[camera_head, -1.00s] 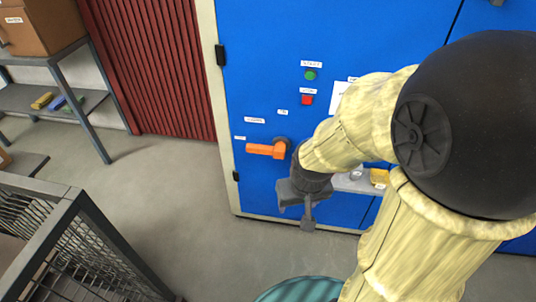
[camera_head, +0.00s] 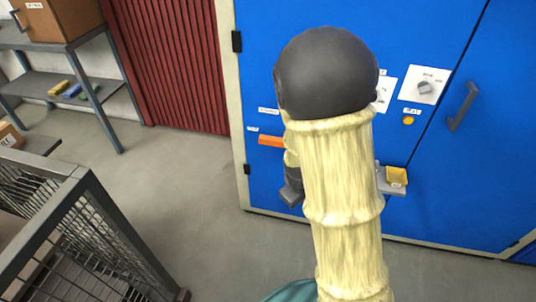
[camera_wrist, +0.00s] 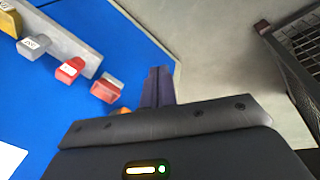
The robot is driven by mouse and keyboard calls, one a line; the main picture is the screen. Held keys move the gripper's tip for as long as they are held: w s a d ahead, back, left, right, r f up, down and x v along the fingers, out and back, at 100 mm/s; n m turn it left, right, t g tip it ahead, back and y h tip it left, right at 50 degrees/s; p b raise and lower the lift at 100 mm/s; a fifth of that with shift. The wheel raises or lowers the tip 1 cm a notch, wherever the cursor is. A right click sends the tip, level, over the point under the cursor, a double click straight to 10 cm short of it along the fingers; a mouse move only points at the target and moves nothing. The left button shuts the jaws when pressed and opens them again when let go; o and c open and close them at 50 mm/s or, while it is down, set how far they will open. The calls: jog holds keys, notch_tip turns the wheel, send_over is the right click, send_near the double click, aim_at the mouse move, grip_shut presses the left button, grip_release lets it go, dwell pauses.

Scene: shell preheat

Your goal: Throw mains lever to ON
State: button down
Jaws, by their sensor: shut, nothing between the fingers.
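The orange mains lever (camera_head: 271,140) sticks out to the left, roughly level, from the lower left of the blue cabinet front (camera_head: 445,185). Its right end is hidden behind my arm. Only a small orange patch of it (camera_wrist: 123,110) shows in the wrist view, just left of the fingers. My gripper (camera_head: 291,196) is mostly hidden behind my arm, below and slightly right of the lever's visible part. In the wrist view my gripper's fingers (camera_wrist: 158,84) are together and empty. I cannot tell whether they touch the lever.
A small grey shelf (camera_head: 388,187) on the cabinet holds a yellow item (camera_head: 397,176); several small blocks show along it in the wrist view. A cabinet handle (camera_head: 462,106) is at right. A wire cage (camera_head: 95,235) stands front left, with open floor between.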

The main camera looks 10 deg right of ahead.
aim_at(279, 142)
jog(key=w+d+f+n+t+h+b, duration=0.1)
jog(key=w+f+n+t+h+b, duration=0.3)
jog(key=w+f+n, duration=0.65)
jog(key=w+a+n+t+b, duration=0.4)
jog(key=w+a+n, duration=0.5)
jog(key=n, duration=0.5)
jog(key=t, duration=0.2)
jog(key=shift+w+a+r+t+b, duration=0.2)
jog(key=shift+a+r+t+b, duration=0.1)
jog(key=shift+a+b, duration=0.05)
jog(key=b+x, duration=0.3)
jog(key=x, duration=0.7)
notch_tip(279, 142, up, 4)
jog(key=shift+f, duration=0.1)
